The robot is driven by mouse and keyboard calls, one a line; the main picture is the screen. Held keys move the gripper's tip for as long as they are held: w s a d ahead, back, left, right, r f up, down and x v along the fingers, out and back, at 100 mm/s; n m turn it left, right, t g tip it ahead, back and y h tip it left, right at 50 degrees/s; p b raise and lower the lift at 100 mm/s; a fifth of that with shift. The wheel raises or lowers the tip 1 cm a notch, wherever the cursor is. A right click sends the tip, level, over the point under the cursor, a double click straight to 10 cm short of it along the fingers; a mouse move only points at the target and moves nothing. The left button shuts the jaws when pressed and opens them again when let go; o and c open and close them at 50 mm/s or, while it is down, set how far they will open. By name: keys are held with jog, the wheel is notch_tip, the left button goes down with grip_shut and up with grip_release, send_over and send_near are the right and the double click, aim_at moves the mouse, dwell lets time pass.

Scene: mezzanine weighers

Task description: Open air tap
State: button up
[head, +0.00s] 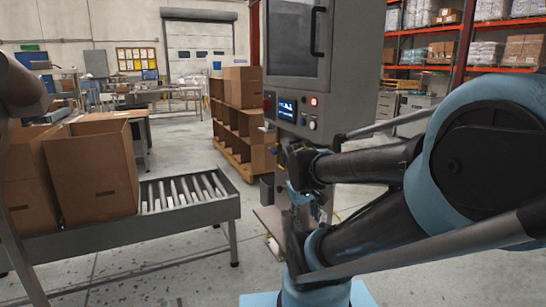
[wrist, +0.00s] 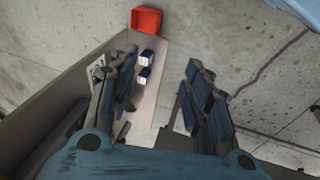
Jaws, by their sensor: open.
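My gripper (head: 303,203) is in front of the lower part of a grey machine cabinet (head: 352,75) in the head view. In the wrist view my gripper (wrist: 162,64) has its two fingers wide apart with nothing between them. The left finger overlaps the edge of a pale panel or tray, and I cannot tell whether it touches it. I cannot make out the air tap in either view; my arm and gripper cover part of the cabinet's lower area.
A control panel with a small screen (head: 287,108) is on the cabinet. A roller conveyor (head: 190,212) with cardboard boxes (head: 92,172) stands at left. The wrist view shows a red bin (wrist: 147,20) and two small blue-and-white boxes (wrist: 145,75) below. Bare floor (wrist: 235,45) lies right.

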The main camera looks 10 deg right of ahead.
jog(key=w+d+r+n+t+h, duration=0.25)
jog(key=w+n, duration=0.25)
jog(key=w, duration=0.6)
jog(key=n+t+h, duration=0.5)
jog(key=n+t, duration=0.5)
jog(key=n, duration=0.6)
send_near(274, 153)
jog(key=x, duration=1)
jog(key=shift+w+a, duration=0.1)
grip_shut()
